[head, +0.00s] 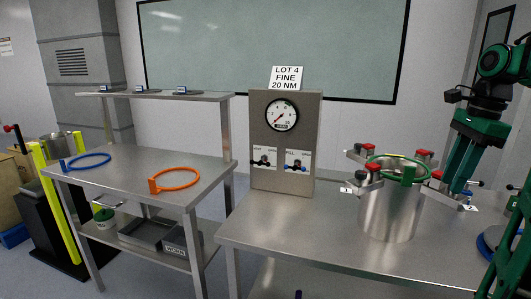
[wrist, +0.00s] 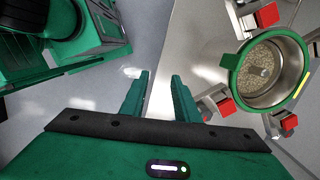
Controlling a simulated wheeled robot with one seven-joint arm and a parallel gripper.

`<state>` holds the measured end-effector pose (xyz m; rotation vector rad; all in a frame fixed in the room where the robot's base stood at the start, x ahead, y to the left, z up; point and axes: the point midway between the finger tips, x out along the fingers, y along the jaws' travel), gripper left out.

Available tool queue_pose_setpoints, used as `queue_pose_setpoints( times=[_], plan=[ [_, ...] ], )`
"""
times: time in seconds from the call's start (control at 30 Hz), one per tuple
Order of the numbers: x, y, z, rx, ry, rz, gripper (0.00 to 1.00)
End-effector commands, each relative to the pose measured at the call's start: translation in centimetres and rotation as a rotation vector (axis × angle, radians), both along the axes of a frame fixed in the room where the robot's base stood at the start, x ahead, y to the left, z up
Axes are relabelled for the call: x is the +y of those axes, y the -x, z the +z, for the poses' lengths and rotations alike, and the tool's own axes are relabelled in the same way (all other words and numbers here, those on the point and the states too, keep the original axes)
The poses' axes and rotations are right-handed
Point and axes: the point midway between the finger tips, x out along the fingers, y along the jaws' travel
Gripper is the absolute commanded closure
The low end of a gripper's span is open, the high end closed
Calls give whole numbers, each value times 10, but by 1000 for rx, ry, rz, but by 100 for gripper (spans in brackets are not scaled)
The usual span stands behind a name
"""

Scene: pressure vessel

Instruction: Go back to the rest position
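My gripper (wrist: 160,98) shows in the wrist view with its two green fingers apart and nothing between them. In the head view my green arm hangs at the right, and the fingertips are hard to make out behind the vessel. The steel pressure vessel (head: 388,212) stands upright on the right table. A green ring (head: 409,174) lies around its top rim, and red-capped clamps (head: 368,154) sit around it. In the wrist view the vessel (wrist: 268,72) is open, with grainy tan contents, to the right of my gripper and apart from it.
A gauge panel (head: 285,142) with two valves stands on the right table (head: 300,232), under a "LOT 4 FINE 20 NM" sign (head: 286,78). The left bench (head: 130,178) holds a blue ring (head: 88,161) and an orange ring (head: 176,180). A blue round item (head: 490,248) is at the right edge.

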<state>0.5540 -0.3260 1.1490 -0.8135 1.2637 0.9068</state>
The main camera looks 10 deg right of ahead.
Motion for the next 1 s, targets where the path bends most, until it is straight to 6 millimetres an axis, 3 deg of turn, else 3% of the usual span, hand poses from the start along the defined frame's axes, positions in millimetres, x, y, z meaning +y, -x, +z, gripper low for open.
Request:
queue_pose_setpoints(
  times=[0.37,0.53,0.8,1.0],
  plan=[
    [49,9,-27,-53,0,279,72],
    [85,22,-55,-82,18,518,72],
    [133,69,-113,-91,73,972,72],
    [149,111,-153,-60,114,1276,72]
  ],
)
